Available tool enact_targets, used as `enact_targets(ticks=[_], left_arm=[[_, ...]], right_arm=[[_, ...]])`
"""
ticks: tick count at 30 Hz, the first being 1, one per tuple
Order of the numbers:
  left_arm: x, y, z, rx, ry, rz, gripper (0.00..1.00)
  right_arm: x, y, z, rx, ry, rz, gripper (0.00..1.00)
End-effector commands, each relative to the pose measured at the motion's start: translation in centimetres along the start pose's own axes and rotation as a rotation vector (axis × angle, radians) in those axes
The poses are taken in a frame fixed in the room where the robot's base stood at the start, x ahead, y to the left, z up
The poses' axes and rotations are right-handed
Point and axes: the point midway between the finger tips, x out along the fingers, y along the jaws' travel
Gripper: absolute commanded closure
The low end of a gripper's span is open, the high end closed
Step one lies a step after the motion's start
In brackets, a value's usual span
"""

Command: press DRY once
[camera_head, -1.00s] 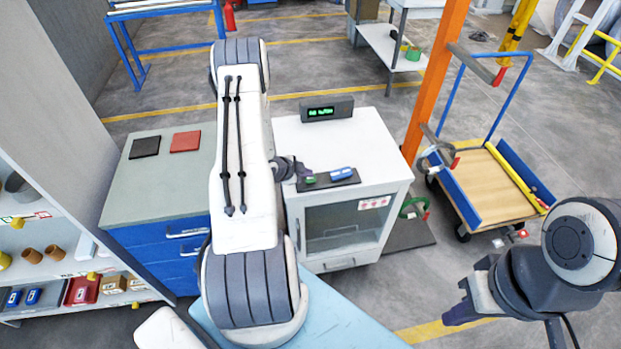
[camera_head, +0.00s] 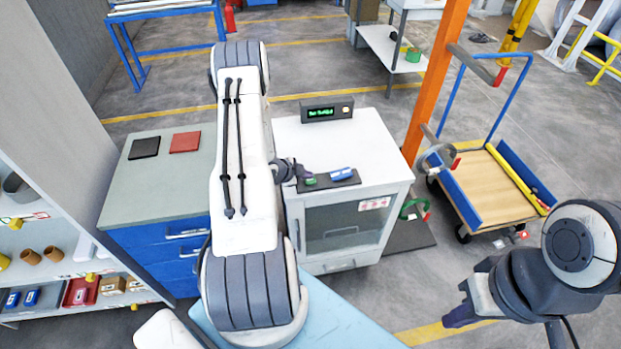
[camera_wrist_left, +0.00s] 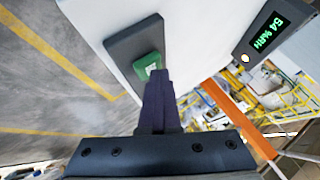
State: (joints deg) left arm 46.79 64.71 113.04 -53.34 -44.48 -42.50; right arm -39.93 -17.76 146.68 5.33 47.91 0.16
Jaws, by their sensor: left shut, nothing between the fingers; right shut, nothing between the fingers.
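A dark panel (camera_head: 328,181) on top of the white cabinet (camera_head: 365,135) carries a green button (camera_head: 310,181) and a blue button (camera_head: 341,174). My left gripper (camera_head: 303,175) is shut and empty, with its fingertips at the green button. In the left wrist view the shut fingers (camera_wrist_left: 158,75) point at the green button (camera_wrist_left: 150,63) and cover part of it; its white marking is too small to read, and contact is hard to tell. The display (camera_wrist_left: 267,32) reads 54 %RH, with a lit lamp beside it. My right gripper (camera_head: 462,302) is shut and empty, away from the cabinet.
The display box (camera_head: 327,109) stands at the cabinet's back edge. A blue drawer unit (camera_head: 160,190) with a black and a red pad is left of the cabinet. An orange post (camera_head: 435,80) and a cart (camera_head: 500,185) stand to the right. My left arm hides part of the cabinet.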

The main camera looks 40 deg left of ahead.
Motion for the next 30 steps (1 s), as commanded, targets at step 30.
enact_targets(ticks=[30], left_arm=[[-3.2,-2.3,-2.3,0.001,0.000,0.000,1.00]], right_arm=[[-3.3,-0.2,-0.2,0.000,0.000,0.000,1.00]])
